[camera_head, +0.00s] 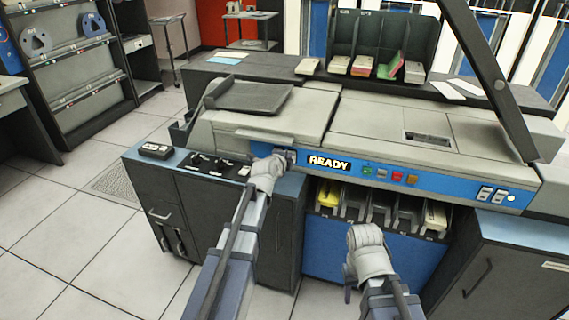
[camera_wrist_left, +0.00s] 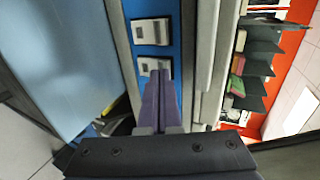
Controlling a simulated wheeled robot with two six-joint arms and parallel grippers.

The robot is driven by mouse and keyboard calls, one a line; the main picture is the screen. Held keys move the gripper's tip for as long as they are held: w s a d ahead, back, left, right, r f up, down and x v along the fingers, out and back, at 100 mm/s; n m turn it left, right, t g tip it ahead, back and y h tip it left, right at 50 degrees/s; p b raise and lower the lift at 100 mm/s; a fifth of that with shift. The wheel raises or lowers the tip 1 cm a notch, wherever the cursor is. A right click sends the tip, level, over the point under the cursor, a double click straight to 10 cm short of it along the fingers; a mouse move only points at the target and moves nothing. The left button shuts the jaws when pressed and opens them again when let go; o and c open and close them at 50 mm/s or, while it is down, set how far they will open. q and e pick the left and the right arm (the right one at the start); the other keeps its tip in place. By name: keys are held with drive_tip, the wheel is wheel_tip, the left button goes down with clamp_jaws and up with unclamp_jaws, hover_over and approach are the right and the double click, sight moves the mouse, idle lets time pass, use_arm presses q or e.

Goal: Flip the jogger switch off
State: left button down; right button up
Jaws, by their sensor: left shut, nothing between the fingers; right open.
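My left gripper (camera_head: 282,156) is at the left end of the machine's blue front panel (camera_head: 455,187), beside the READY sign (camera_head: 328,163). In the left wrist view its fingers (camera_wrist_left: 160,73) are together and empty, with the tips over the lower edge of a pale switch plate (camera_wrist_left: 157,67). A second switch plate (camera_wrist_left: 151,31) sits above it in that view. I cannot read which one is the jogger switch, nor tell whether the fingertips touch it. My right gripper (camera_head: 348,292) hangs low in front of the machine, open; its fingers are mostly hidden by my wrist.
Two more switches (camera_head: 492,195) are at the panel's right end, and coloured buttons (camera_head: 382,174) are right of the sign. Card pockets (camera_head: 354,202) lie below. A dark cabinet (camera_head: 180,205) stands left, with a small black box (camera_head: 156,150) on top.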

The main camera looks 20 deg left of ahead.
use_arm(q)
drive_tip(key=shift+w, duration=0.2)
drive_tip(key=shift+w+r+g+p, duration=0.15)
drive_tip(key=shift+w+g+p, duration=0.2)
drive_tip(key=shift+p, duration=0.4)
drive_tip(key=shift+r+p, duration=0.85)
drive_tip(key=shift+s, duration=0.15)
